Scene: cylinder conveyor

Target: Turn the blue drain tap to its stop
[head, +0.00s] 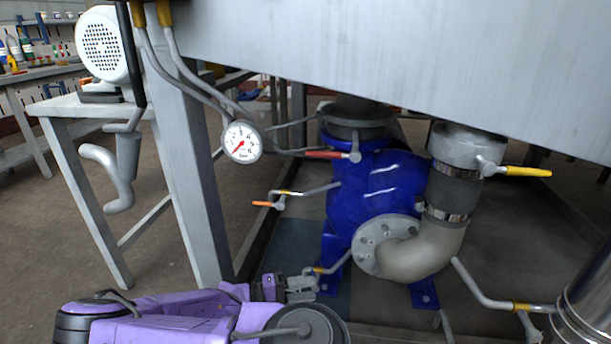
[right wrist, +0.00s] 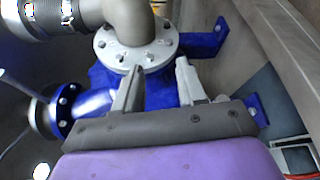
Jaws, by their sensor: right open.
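I cannot make out a blue tap handle in either view. A grey pipe with a brass-coloured fitting (head: 318,269) runs low in front of the blue pump (head: 370,190), just behind my right gripper; its end there is hidden. My right gripper (head: 306,288) is low in front of the pump's foot. In the right wrist view, its two fingers (right wrist: 158,88) are apart with nothing seen between them, and the pump's blue body and grey flange (right wrist: 130,52) lie beyond them. I cannot tell whether it touches anything. My left gripper is not in view.
Other valves have a red handle (head: 324,155), an orange handle (head: 262,204) and a yellow handle (head: 527,172). A pressure gauge (head: 242,142) hangs left of the pump. A grey frame leg (head: 190,180) and the large grey tank (head: 420,60) above limit the room.

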